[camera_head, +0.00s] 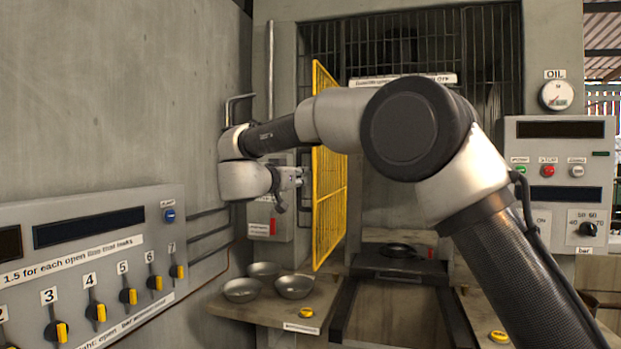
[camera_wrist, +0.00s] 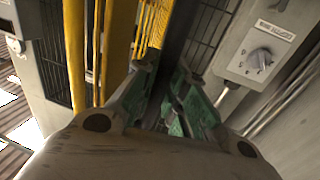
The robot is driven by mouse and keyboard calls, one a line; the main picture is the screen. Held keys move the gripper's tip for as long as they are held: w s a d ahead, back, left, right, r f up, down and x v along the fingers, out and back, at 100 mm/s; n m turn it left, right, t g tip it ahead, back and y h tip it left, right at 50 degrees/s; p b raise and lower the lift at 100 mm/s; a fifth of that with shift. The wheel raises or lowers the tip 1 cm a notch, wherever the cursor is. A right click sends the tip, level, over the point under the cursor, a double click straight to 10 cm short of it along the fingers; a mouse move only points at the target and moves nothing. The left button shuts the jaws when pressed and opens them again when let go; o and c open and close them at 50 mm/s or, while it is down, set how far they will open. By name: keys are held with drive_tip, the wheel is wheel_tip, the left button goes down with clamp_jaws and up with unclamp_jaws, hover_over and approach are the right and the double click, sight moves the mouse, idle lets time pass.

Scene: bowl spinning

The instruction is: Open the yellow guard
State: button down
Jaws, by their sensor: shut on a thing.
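The yellow guard (camera_head: 329,190) is a tall mesh panel in a yellow frame. It stands at an angle out from the machine's opening, so I see it narrow and slanted. My gripper (camera_head: 291,183) is at its left face, at about mid height. In the wrist view, yellow bars and mesh of the guard (camera_wrist: 118,40) show just left of and beyond my gripper (camera_wrist: 164,76). My arm crosses in front of the guard's upper right side.
Several metal bowls (camera_head: 294,286) stand on the ledge at lower left. A dark pan (camera_head: 397,249) lies inside the machine. A switch panel (camera_head: 97,260) is on the left and a control box (camera_head: 560,165) on the right. A grey box with a knob (camera_wrist: 259,62) is close to my gripper.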

drive_tip(key=shift+w+a+r, duration=0.15)
drive_tip(key=c, duration=1.5)
unclamp_jaws()
drive_tip(key=shift+o, duration=0.2)
drive_tip(key=v, duration=1.2)
